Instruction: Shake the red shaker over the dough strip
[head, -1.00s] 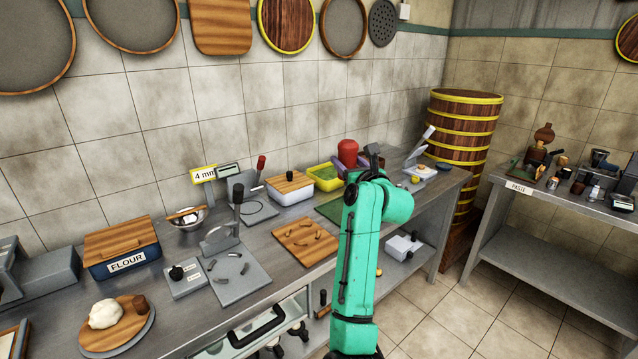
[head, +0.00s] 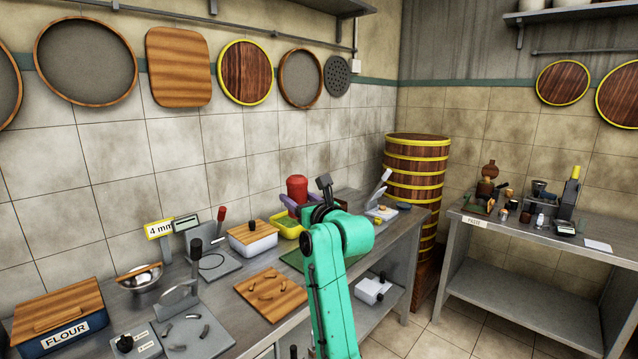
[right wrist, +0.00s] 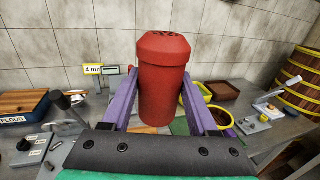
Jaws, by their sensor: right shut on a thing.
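The red shaker (head: 297,187) is upright, with dark holes in its top in the right wrist view (right wrist: 163,80). My right gripper (head: 301,205) is shut on it, a purple finger on each side. In the head view the shaker overlaps the wall and the back of the bench near the yellow tray; its height above the bench is hard to tell. My arm hides part of the green mat (head: 291,260) below. I cannot make out a dough strip in either view. My left gripper is not in view.
A yellow tray (head: 282,230), a lidded white box (head: 257,247) and a wooden board with small pieces (head: 252,286) lie left of my right arm. A lever press (head: 381,190) stands to the right. Tall yellow-banded wooden steamers (head: 413,168) stand beyond the bench end.

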